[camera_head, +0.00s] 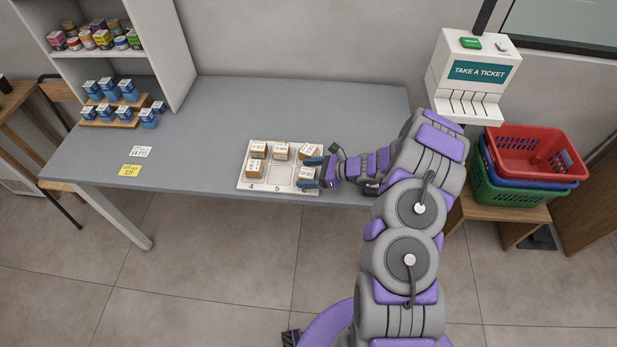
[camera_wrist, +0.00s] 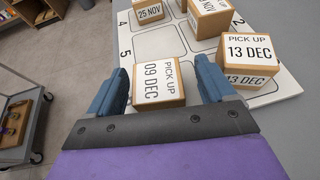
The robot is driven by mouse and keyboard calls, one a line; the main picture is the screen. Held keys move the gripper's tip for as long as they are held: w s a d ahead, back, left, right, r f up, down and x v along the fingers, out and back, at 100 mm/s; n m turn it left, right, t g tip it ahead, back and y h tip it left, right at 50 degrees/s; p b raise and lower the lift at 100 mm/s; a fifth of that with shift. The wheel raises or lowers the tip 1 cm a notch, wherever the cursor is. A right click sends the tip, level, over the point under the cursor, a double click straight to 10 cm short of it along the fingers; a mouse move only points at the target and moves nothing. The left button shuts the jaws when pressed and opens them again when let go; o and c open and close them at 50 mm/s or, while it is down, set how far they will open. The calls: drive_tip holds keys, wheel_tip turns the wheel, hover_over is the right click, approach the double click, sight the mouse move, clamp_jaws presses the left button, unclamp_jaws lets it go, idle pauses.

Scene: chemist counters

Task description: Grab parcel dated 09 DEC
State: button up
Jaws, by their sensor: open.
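The parcel dated 09 DEC (camera_wrist: 158,83) is a small brown box with a white "PICK UP" label. In the wrist view it sits between the two blue fingers of my gripper (camera_wrist: 164,72), which is open. In the head view the same parcel (camera_head: 306,174) is at the front right of the white numbered tray (camera_head: 266,185), by slot 6. My gripper (camera_head: 309,172) reaches it from the right. I cannot tell whether either finger touches it. The parcel dated 13 DEC (camera_wrist: 249,50) stands just beyond the right finger.
The 25 NOV parcel (camera_wrist: 149,12) and another NOV parcel (camera_wrist: 208,17) stand farther along the tray. Slot 5 is empty. A ticket machine (camera_head: 467,75) and stacked baskets (camera_head: 530,155) are at the right.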

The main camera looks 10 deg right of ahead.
drive_tip(key=shift+a, duration=0.35)
drive_tip(key=shift+c, duration=0.7)
drive_tip(key=shift+d, duration=0.3)
drive_tip(key=c, duration=0.7)
drive_tip(key=shift+a, duration=0.1)
drive_tip(key=shift+c, duration=1.2)
drive_tip(key=shift+r, duration=0.15)
